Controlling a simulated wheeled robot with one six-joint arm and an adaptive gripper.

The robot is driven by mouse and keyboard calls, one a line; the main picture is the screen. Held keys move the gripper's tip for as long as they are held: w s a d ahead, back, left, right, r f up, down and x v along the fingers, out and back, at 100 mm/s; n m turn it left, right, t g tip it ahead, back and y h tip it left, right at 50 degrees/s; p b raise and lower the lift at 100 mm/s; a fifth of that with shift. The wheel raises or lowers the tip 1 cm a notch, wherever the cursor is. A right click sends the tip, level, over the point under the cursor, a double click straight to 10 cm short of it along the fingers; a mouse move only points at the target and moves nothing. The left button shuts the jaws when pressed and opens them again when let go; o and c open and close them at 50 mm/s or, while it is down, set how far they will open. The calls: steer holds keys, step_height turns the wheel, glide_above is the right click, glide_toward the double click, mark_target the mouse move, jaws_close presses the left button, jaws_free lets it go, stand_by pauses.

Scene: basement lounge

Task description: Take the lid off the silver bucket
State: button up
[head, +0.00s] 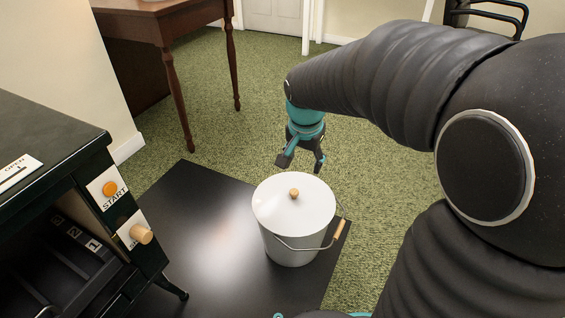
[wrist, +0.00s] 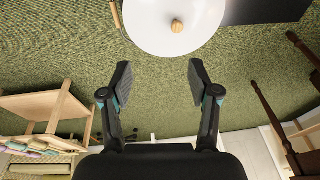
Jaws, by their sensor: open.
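The silver bucket (head: 290,250) stands upright on a black floor plate, with its wire handle hanging down at the right side. Its white round lid (head: 285,212) is on top and has a small wooden knob (head: 294,193) in the middle. The lid (wrist: 155,36) and knob (wrist: 177,26) also show in the wrist view at the top, beyond my fingertips. My gripper (head: 301,164) is open and empty, just behind the bucket in the head view and apart from the knob. Both fingers (wrist: 160,82) show spread wide in the wrist view.
A black stove-like unit (head: 70,150) with a START button stands at the left. The black floor plate (head: 195,220) lies under the bucket. A dark wooden table (head: 165,30) is at the back left. Green carpet around and behind the bucket is clear.

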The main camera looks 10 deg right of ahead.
steer(key=w+a+f+m+g+p, duration=0.15)
steer(key=w+f+m, duration=0.25)
steer(key=w+f, duration=0.6)
steer(key=b, duration=0.2)
glide_above(294, 191)
steer(key=a, duration=0.1)
steer(key=shift+m+h, duration=0.3)
steer(key=shift+h, duration=0.1)
steer(key=f, duration=0.7)
steer(key=shift+s+f, duration=0.2)
steer(key=shift+f, duration=0.15)
steer(key=shift+w+d+f, duration=0.1)
steer(key=shift+d+f, duration=0.1)
steer(key=shift+f, duration=0.85)
steer(key=shift+w+d+f, duration=0.1)
steer(key=shift+d+f, duration=0.1)
steer(key=shift+f, duration=0.85)
steer(key=shift+d+f, duration=0.2)
steer(key=shift+f, duration=0.85)
steer(key=shift+c, duration=0.2)
steer(key=shift+r, duration=0.1)
jaws_close()
